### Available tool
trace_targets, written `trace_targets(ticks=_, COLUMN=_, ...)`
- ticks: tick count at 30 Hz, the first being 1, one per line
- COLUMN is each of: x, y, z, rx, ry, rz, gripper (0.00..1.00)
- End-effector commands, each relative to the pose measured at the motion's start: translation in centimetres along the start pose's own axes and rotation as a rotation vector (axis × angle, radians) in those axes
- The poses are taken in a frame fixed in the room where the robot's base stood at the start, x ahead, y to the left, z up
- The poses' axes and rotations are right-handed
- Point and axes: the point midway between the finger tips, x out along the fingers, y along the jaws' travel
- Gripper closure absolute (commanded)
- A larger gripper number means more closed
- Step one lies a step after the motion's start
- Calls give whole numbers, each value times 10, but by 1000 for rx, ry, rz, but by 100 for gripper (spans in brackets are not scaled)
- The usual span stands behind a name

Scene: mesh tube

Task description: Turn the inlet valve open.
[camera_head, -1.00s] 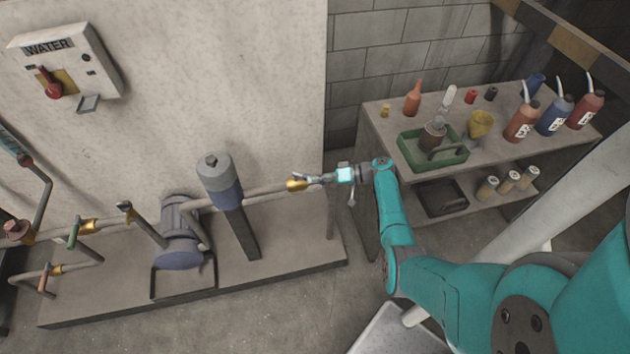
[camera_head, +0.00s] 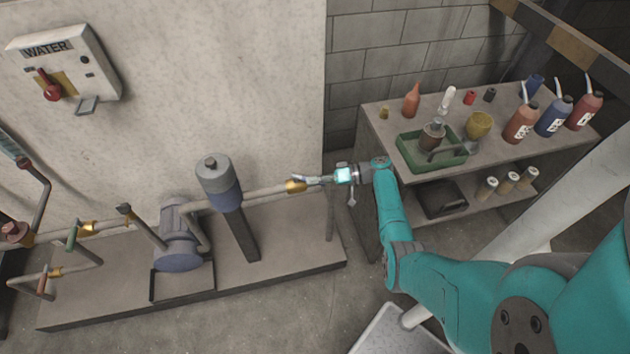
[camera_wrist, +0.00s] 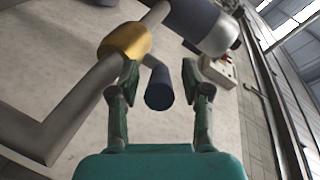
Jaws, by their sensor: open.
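A brass valve body (camera_head: 296,186) sits on the right end of the grey pipe from the pump. It shows large at the upper left of the wrist view (camera_wrist: 125,40). A short dark blue handle (camera_wrist: 158,88) comes from beside the brass body and lies between my fingers in the wrist view, with a visible gap on each side. My gripper (camera_wrist: 167,75) is open around this handle and not closed on it. In the head view my gripper (camera_head: 310,181) is just right of the brass body, and the handle is hard to make out there. No inlet label is visible.
The blue pump (camera_head: 180,245) and an upright cylinder (camera_head: 219,185) stand left on the plinth. Other valves with green (camera_head: 72,235) and red-orange (camera_head: 42,285) handles are far left. A bench (camera_head: 385,130) with bottles and a green tray (camera_head: 403,155) is behind right.

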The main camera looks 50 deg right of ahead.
Motion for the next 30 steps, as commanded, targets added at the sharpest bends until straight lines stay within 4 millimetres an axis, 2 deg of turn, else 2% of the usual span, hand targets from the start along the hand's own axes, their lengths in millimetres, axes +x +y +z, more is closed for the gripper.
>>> trace_targets(ticks=8, x=-4, y=-17, z=-10, rx=-3, ry=1, rz=0, gripper=52)
trace_targets(ticks=15, x=-14, y=-52, z=-33, rx=-6, ry=1, rz=0, gripper=52)
trace_targets(ticks=21, x=-19, y=-74, z=-47, rx=-4, ry=1, rz=0, gripper=52)
trace_targets(ticks=30, x=-21, y=-83, z=-52, rx=0, ry=0, rz=-1, gripper=52)
